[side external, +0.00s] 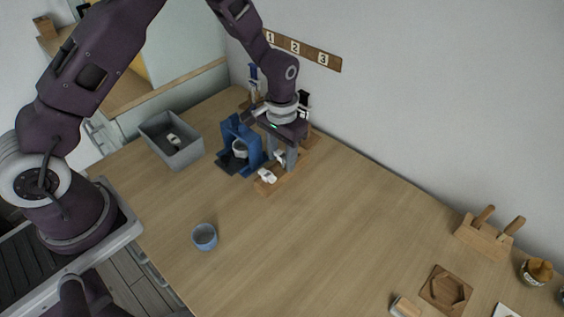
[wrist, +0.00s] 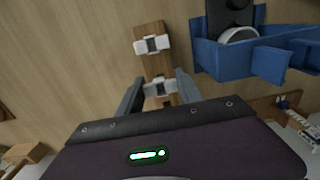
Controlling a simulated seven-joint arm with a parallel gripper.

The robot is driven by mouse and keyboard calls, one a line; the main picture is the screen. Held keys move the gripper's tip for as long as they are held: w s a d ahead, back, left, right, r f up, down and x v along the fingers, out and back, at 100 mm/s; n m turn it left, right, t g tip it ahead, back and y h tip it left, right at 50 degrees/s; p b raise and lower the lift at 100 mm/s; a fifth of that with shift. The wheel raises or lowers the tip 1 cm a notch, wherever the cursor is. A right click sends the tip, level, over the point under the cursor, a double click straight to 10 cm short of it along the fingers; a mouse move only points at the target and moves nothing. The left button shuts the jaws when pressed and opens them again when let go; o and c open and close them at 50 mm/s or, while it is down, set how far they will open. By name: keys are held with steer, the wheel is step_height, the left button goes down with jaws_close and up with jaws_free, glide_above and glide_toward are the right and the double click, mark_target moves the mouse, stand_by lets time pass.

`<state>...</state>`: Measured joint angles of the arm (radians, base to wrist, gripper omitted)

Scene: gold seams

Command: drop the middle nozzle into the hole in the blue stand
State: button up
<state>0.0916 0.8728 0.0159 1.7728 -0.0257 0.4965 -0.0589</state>
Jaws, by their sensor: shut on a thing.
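My gripper (side external: 285,157) is low over a narrow wooden board (side external: 268,187). It is shut on a white nozzle, the middle one, which shows between the fingers in the wrist view (wrist: 160,88). The nozzle looks to be at the board; whether it touches the wood I cannot tell. Another white nozzle (side external: 267,175) lies on the board's near end, and shows ahead of the fingers in the wrist view (wrist: 152,45). The blue stand (side external: 229,130) is just left of my gripper in the side view, with a pale round part inside. Its hole is not clearly visible.
A grey bin (side external: 188,156) with a small white piece inside stands to the left. A blue cup (side external: 205,239) stands on the open table in front. A wooden holder (side external: 482,237) and a hexagon-recessed block (side external: 446,289) are far right. The table's middle is clear.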

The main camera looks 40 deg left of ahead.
steer(key=shift+n, duration=0.3)
steer(key=r, duration=0.7)
steer(key=shift+w+a+r, duration=0.1)
steer(key=shift+a+r, duration=0.15)
steer(key=shift+r, duration=0.05)
steer(key=a+r+n, duration=0.4)
steer(key=a+n, duration=0.1)
steer(key=n, duration=1.2)
glide_toward(240, 125)
steer(key=shift+w+a+f, duration=0.2)
steer(key=shift+a+f, duration=0.1)
steer(key=shift+f, duration=0.25)
steer(key=shift+w+a+f, duration=0.25)
steer(key=shift+a+f, duration=0.05)
steer(key=shift+f, duration=0.3)
steer(key=shift+w+a+f, duration=0.2)
steer(key=shift+a+f, duration=0.1)
steer(key=shift+f, duration=0.25)
steer(key=shift+f, duration=4.25)
